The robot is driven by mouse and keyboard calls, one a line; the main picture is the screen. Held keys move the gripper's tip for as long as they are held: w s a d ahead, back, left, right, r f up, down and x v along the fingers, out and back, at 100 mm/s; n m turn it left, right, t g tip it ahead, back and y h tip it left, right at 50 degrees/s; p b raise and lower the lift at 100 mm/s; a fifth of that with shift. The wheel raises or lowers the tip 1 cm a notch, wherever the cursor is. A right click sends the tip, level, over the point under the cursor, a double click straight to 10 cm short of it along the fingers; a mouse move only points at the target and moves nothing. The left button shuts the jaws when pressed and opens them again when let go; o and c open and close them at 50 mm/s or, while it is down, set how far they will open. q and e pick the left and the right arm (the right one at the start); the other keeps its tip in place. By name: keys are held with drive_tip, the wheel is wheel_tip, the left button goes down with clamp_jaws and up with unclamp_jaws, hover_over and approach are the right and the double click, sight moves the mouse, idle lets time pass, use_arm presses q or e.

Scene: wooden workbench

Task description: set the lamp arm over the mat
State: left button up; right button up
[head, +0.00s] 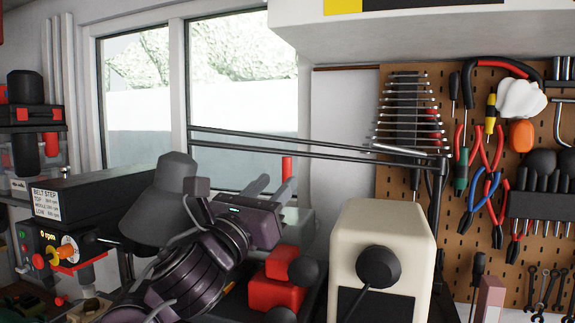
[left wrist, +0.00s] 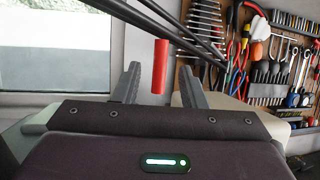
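The lamp arm (head: 310,149) is a pair of thin dark rods running left from a dark post (head: 437,195); the rods also cross the top of the left wrist view (left wrist: 178,30). A grey cone-shaped lamp head (head: 152,212) shows at the left, partly behind my arm. A red upright cylinder (head: 287,168) shows just below the rods. My left gripper (head: 274,187) is open, its fingers pointing towards it. In the left wrist view the red cylinder (left wrist: 160,66) appears between the two spread fingers, with no clear contact. I cannot make out the mat. My right gripper is not in view.
A cream machine with a black knob (head: 408,228) stands right of my left gripper. Red blocks (head: 275,292) sit below it. A dark belt-sander-like machine (head: 85,205) stands at the left. A tool pegboard (head: 400,180) and windows (head: 145,100) are behind.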

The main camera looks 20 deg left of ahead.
sight(284, 175)
use_arm(q)
drive_tip(key=p+x, duration=0.2)
drive_tip(key=x, duration=0.2)
drive_tip(key=shift+w+d+r, duration=0.1)
drive_tip(key=shift+w+r, duration=0.05)
drive_tip(key=shift+w, duration=0.45)
clamp_jaws()
